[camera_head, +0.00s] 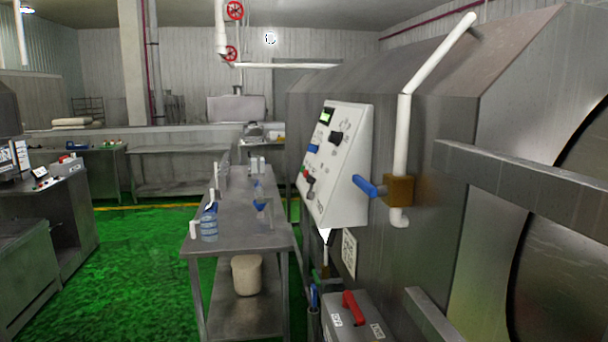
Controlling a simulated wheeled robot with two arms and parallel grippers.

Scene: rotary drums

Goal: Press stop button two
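A white slanted control panel (338,160) is mounted on the side of the large grey metal drum housing (450,140), right of the picture's middle. It carries a small green display (327,116), a black knob (336,137), a blue element (313,148) and a small red button (306,174) near its lower left edge. The panel is seen at an angle, and its labels are too small to read, so I cannot tell which control is stop button two. Neither of my grippers is in view.
A blue-handled valve (366,186) on a white pipe (402,140) juts out beside the panel. Below is a grey box with a red switch (353,307). A metal table (235,236) with bottles stands left of the panel. Green floor (140,270) lies open farther left.

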